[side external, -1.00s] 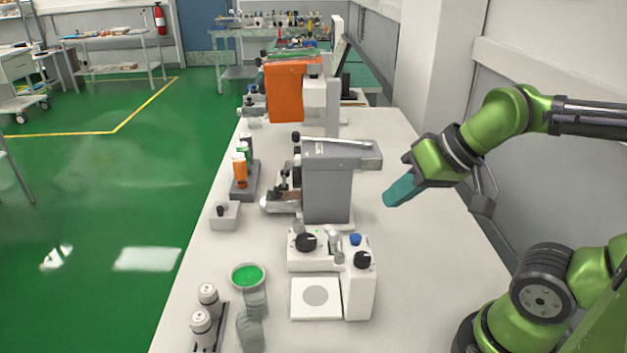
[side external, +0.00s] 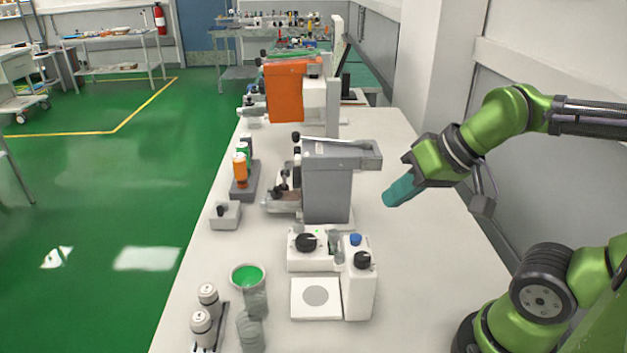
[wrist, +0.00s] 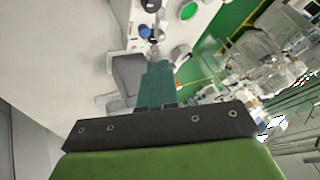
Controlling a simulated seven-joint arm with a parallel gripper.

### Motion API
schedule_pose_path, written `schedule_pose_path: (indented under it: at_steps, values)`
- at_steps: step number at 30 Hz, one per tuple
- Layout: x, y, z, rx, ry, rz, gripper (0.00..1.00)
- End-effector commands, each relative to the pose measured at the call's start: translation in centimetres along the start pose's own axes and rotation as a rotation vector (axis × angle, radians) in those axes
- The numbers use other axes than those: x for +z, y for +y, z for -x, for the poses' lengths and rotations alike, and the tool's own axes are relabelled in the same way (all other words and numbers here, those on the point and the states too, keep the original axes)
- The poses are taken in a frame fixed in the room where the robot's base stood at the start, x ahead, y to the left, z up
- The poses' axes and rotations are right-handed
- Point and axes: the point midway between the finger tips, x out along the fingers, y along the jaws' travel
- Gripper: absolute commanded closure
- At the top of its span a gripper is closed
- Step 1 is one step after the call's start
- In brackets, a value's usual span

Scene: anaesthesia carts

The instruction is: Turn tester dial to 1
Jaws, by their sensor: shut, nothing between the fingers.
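A white device (side external: 335,262) stands on the bench at the front middle. It carries a black dial (side external: 306,243) at its left, another black knob (side external: 362,260) at its right and a blue cap (side external: 355,239). A smaller grey box (side external: 226,216) with a black knob sits further left. I cannot tell which dial is the tester's, and no numbers are readable. My gripper (side external: 389,199) has teal fingers, shut and empty, above the bench right of the grey machine. In the wrist view the fingers (wrist: 157,70) point toward the white device's blue cap (wrist: 145,31), apart from it.
A tall grey machine (side external: 327,190) stands behind the white device, with an orange-sided one (side external: 292,92) further back. A green-topped cup (side external: 248,277) and two white cylinders (side external: 205,310) stand at the front left. The bench right of the device is clear.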

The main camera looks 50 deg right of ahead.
Motion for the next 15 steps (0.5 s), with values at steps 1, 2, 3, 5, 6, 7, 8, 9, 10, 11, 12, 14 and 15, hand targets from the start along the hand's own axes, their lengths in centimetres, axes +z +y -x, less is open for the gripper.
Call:
schedule_pose_path:
  at_steps: [1, 2, 3, 5, 6, 7, 8, 9, 10, 11, 12, 14, 15]
  values:
    - [0.0, 0.0, 0.0, 0.0, 0.0, 0.0, 1.0]
    - [0.0, 0.0, 0.0, 0.0, 0.0, 0.0, 1.0]
    - [0.0, 0.0, 0.0, 0.0, 0.0, 0.0, 1.0]
    - [0.0, 0.0, 0.0, 0.0, 0.0, 0.0, 1.0]
    - [0.0, 0.0, 0.0, 0.0, 0.0, 0.0, 1.0]
    - [0.0, 0.0, 0.0, 0.0, 0.0, 0.0, 1.0]
    - [0.0, 0.0, 0.0, 0.0, 0.0, 0.0, 1.0]
    - [0.0, 0.0, 0.0, 0.0, 0.0, 0.0, 1.0]
    - [0.0, 0.0, 0.0, 0.0, 0.0, 0.0, 1.0]
    - [0.0, 0.0, 0.0, 0.0, 0.0, 0.0, 1.0]
    - [0.0, 0.0, 0.0, 0.0, 0.0, 0.0, 1.0]
    - [0.01, -0.01, -0.02, 0.0, -0.001, 0.0, 0.92]
    - [0.08, 0.02, -0.17, 0.002, -0.008, 0.0, 0.86]
